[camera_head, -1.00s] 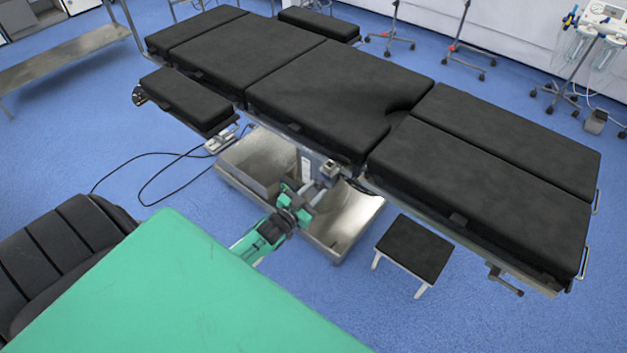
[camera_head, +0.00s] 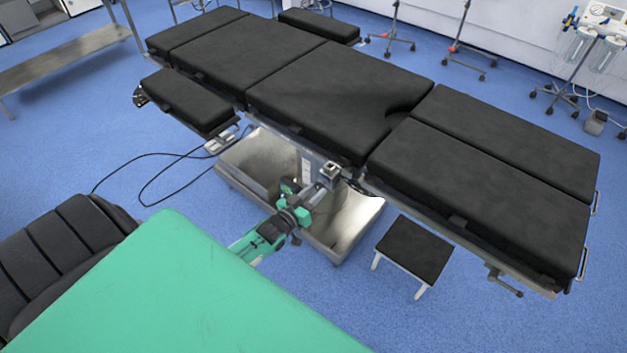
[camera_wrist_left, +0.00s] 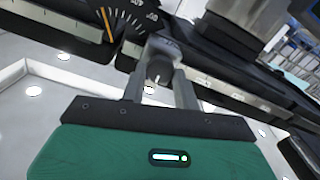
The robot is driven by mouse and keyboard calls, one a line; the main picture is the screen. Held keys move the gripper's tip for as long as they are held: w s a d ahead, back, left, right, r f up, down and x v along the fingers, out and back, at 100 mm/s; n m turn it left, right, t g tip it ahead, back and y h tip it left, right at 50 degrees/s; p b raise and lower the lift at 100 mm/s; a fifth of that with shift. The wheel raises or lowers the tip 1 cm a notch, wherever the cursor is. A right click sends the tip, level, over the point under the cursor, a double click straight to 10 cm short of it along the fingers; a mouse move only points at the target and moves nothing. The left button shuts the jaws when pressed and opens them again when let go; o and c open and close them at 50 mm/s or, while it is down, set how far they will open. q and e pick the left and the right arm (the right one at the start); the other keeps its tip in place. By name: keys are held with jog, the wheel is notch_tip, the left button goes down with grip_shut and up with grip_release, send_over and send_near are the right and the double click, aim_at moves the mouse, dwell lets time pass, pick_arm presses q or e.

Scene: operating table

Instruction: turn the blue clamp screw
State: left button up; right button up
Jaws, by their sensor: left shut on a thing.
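My left gripper (camera_head: 327,181) reaches from below to a small silver clamp (camera_head: 330,168) at the near side rail of the black operating table (camera_head: 318,94). A dark dial with pale marks and an orange pointer (camera_wrist_left: 106,24) is just left of the fingertips. My right gripper is not in view.
The table's steel base (camera_head: 355,220) stands close below my left arm. A black-topped step stool (camera_head: 414,250) is to its right. A black cable (camera_head: 150,175) loops over the floor at left. The blue floor in front of the stool is clear.

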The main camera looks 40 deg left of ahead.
pick_arm(q)
jog(key=shift+f, duration=0.1)
jog(key=o, duration=1)
jog(key=shift+c, duration=0.2)
jog(key=s+a+b, duration=0.1)
jog(key=s+b, duration=0.1)
jog(key=s, duration=1.1)
jog(key=shift+s, duration=0.4)
